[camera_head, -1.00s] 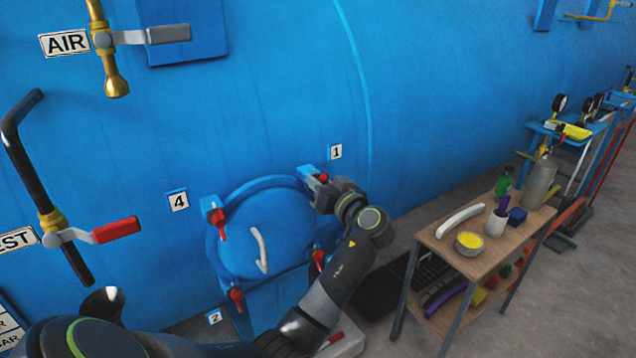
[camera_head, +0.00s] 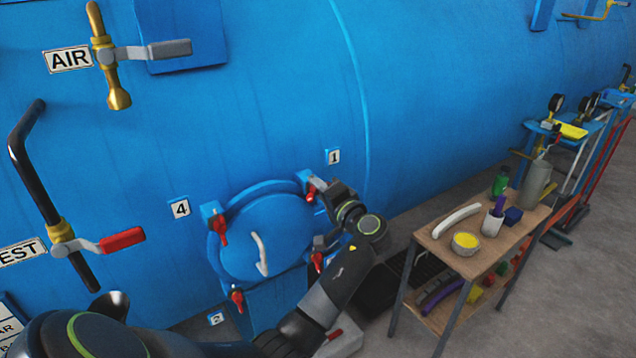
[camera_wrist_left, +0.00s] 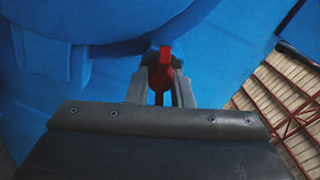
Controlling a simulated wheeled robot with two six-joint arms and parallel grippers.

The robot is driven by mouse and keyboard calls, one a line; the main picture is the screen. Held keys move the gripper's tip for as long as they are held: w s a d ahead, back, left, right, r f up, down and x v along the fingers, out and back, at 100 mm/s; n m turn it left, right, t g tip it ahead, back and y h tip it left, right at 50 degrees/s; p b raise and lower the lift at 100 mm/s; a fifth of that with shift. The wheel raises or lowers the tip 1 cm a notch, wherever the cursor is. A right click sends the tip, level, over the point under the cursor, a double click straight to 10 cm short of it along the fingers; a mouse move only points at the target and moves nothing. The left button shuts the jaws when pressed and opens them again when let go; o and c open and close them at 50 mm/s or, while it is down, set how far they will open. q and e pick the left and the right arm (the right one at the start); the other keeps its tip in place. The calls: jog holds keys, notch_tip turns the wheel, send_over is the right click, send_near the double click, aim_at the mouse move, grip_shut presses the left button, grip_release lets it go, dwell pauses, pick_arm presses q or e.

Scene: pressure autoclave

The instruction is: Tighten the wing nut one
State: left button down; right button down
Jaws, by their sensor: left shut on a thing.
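The blue round hatch (camera_head: 262,240) on the blue tank has several red wing nuts around its rim and a white curved handle (camera_head: 261,254). Wing nut one (camera_head: 311,193) is red and sits at the hatch's upper right, below the label "1" (camera_head: 333,157). My left gripper (camera_head: 324,191) reaches it from the right. In the left wrist view the red wing nut (camera_wrist_left: 165,60) stands between the two grey fingers of the left gripper (camera_wrist_left: 161,88), which are shut on it. My right gripper is not in view.
Other red wing nuts sit at the upper left (camera_head: 221,229), lower left (camera_head: 237,298) and lower right (camera_head: 317,260). A wooden cart (camera_head: 470,262) with a bowl and bottles stands at the right. AIR and TEST valves are on the left.

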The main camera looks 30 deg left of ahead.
pick_arm(q)
jog(key=m+p, duration=0.1)
jog(key=m, duration=0.2)
jog(key=shift+r+p, duration=0.1)
jog(key=shift+p, duration=0.2)
jog(key=m+p, duration=0.2)
jog(key=m, duration=0.1)
jog(key=shift+m, duration=0.3)
jog(key=m+p, duration=0.3)
jog(key=m, duration=0.1)
jog(key=shift+f+p, duration=0.2)
jog(key=shift+p, duration=0.15)
jog(key=m+p, duration=0.1)
jog(key=m, duration=0.2)
jog(key=shift+s+f+p, duration=0.1)
jog(key=shift+p, duration=0.2)
jog(key=m, duration=0.2)
jog(key=shift+a+f+m+p, duration=0.1)
jog(key=shift+f+m+p, duration=0.05)
jog(key=shift+m+p, duration=0.2)
jog(key=m, duration=0.5)
jog(key=shift+s+f, duration=0.1)
jog(key=shift+s, duration=0.1)
